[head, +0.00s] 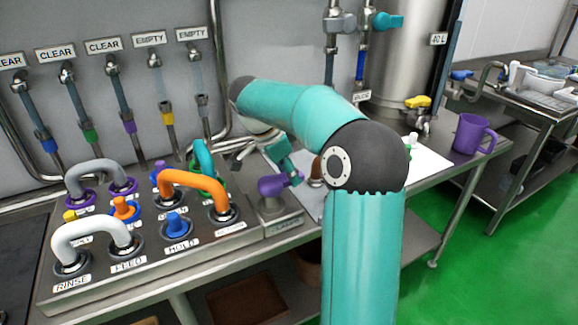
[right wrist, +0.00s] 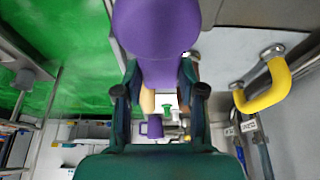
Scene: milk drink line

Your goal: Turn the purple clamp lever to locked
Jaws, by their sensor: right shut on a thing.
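The purple clamp lever (head: 273,186) stands on a steel block at the right end of the valve panel in the head view. Its handle points right and slightly up. My right gripper (head: 291,173) is at the handle's right end, partly hidden behind my right arm. In the right wrist view the purple lever (right wrist: 157,35) fills the top middle, between the two fingers of my right gripper (right wrist: 160,88), which is shut on it. My left gripper is in neither view.
Orange (head: 190,182), grey, white and teal hose loops stand on the panel left of the lever. A blue knob (head: 176,226) sits in front. A purple mug (head: 472,133) and a tank with a yellow-handled tap (head: 417,102) are to the right. Green floor lies beyond.

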